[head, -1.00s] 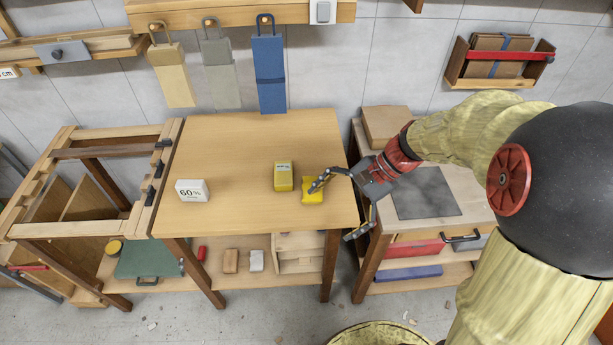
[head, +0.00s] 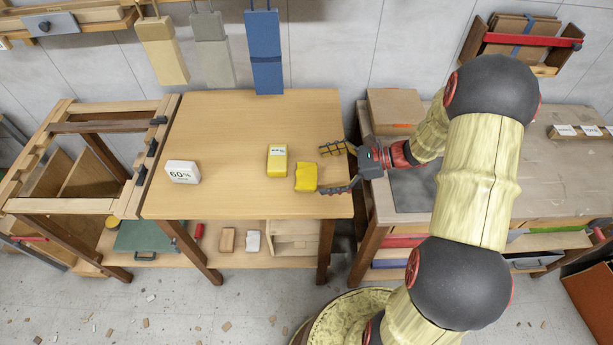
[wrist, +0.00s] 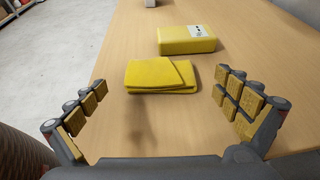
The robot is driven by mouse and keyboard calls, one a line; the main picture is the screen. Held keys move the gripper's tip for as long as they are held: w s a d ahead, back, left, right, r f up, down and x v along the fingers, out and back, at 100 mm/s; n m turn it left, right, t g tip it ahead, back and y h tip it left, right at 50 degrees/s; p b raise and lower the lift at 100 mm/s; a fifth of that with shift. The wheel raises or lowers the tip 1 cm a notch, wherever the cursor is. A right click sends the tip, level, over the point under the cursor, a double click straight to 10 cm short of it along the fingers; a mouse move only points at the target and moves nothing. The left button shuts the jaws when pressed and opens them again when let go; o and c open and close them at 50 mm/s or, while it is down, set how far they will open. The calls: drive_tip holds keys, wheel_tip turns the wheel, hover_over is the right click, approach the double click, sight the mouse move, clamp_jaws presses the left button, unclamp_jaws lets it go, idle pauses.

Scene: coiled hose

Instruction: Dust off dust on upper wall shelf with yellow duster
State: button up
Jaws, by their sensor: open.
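A folded yellow cloth (head: 306,177), which looks like the duster, lies on the wooden table (head: 230,135) near its right edge. In the wrist view the yellow cloth (wrist: 161,76) lies ahead of my gripper, between the lines of the fingers. My gripper (head: 336,168) is at the table's right edge, just right of the cloth, fingers spread and empty. In the wrist view my gripper (wrist: 160,112) has its two padded fingers wide apart, touching nothing. The upper wall shelf and its dust cannot be made out for certain.
A yellow box (head: 277,161) with a label stands just left of the cloth. A white block marked 60% (head: 182,171) is farther left. Hanging boards (head: 265,55) are on the wall behind. A workbench (head: 480,185) stands to the right. The table's front middle is clear.

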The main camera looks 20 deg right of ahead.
sight(309, 173)
drive_tip(key=shift+b+x, duration=0.5)
drive_tip(key=shift+x, duration=1.35)
drive_tip(key=shift+r, duration=0.1)
drive_tip(key=shift+c, duration=1.1)
drive_tip(key=c, duration=0.7)
drive_tip(key=shift+c, duration=0.5)
drive_tip(key=shift+r, duration=0.1)
